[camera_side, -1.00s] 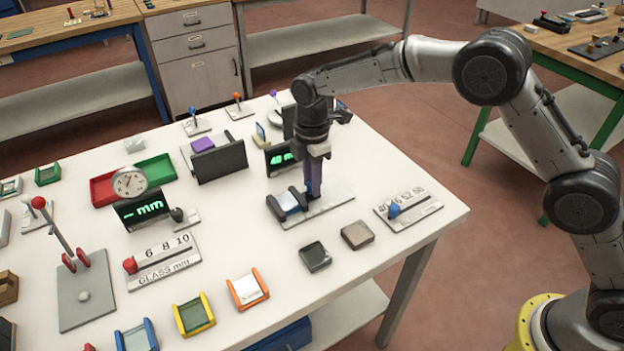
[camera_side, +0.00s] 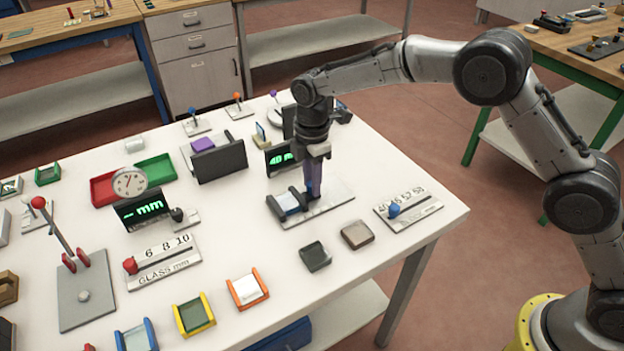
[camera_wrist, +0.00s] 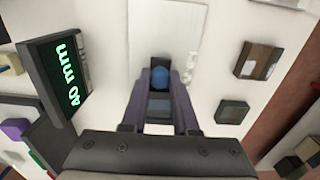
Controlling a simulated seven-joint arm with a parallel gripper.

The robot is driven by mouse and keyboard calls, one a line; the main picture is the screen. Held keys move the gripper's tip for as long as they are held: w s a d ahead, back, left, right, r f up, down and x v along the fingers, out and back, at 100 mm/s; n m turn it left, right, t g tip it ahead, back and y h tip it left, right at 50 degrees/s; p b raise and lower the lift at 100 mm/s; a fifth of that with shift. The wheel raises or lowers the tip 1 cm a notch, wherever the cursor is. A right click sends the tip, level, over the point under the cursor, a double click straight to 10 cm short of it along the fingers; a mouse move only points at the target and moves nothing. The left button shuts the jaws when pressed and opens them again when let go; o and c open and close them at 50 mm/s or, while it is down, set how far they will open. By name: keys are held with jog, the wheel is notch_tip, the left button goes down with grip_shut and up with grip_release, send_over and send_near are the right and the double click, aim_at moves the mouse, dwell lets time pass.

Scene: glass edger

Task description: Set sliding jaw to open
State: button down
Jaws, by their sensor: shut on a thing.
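The edger's clamp sits on a pale base plate (camera_side: 330,206) in the side view, with dark jaws (camera_side: 276,207) around a pale glass piece (camera_side: 290,201). My gripper (camera_side: 313,192) points straight down over this plate, just right of the glass. In the wrist view, the purple fingers of my gripper (camera_wrist: 160,85) are closed around a blue knob (camera_wrist: 160,76), which appears to belong to the sliding jaw. The plate (camera_wrist: 170,30) extends beyond the fingertips. The fingers hide the knob in the side view, and part of the jaw is hidden too.
A display (camera_side: 281,158) reading 40 stands behind the clamp. A numbered slider panel (camera_side: 408,208) with a blue knob lies to the right. A dark block (camera_side: 315,256) and a brown block (camera_side: 357,235) lie in front. Bare white table surrounds them.

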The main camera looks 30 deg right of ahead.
jog(key=d, duration=0.5)
jog(key=shift+d, duration=0.4)
jog(key=c, duration=0.7)
grip_release()
notch_tip(320, 180, up, 14)
jog(key=shift+f, duration=0.1)
